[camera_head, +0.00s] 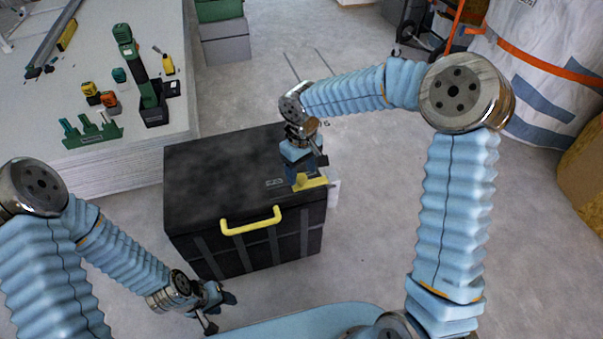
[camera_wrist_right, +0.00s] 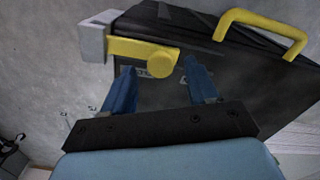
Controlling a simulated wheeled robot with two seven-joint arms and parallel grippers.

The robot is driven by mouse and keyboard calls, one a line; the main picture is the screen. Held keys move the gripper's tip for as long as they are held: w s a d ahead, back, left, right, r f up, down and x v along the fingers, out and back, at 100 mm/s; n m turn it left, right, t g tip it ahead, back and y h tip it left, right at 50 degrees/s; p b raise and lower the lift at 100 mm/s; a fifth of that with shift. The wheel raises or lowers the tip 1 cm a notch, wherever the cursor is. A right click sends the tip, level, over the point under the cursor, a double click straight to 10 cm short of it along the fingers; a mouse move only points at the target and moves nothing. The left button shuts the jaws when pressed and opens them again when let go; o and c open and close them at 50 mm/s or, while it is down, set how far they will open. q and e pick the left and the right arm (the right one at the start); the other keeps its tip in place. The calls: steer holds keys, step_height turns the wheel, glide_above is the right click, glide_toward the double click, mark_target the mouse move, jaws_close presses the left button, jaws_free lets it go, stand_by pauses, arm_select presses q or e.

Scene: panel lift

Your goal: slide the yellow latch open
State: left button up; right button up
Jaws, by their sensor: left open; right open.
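The yellow latch (camera_head: 312,184) sits at the right front corner of the black box (camera_head: 215,180). In the right wrist view the latch (camera_wrist_right: 140,52) is a flat yellow bar with a round knob (camera_wrist_right: 162,63), its far end at a grey block (camera_wrist_right: 96,40). My right gripper (camera_wrist_right: 160,78) is open, its two blue fingers pointing at the latch with the knob between and just beyond the tips. I cannot tell whether they touch it. In the head view my right arm partly hides the latch. My left gripper (camera_head: 219,305) is open and empty, low in front of the box.
A yellow handle (camera_head: 251,221) is on the box's front edge. A large white bag (camera_head: 540,75) stands at the right. The floor right of the box is clear.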

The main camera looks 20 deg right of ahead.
steer(key=shift+f, duration=0.75)
jaws_close()
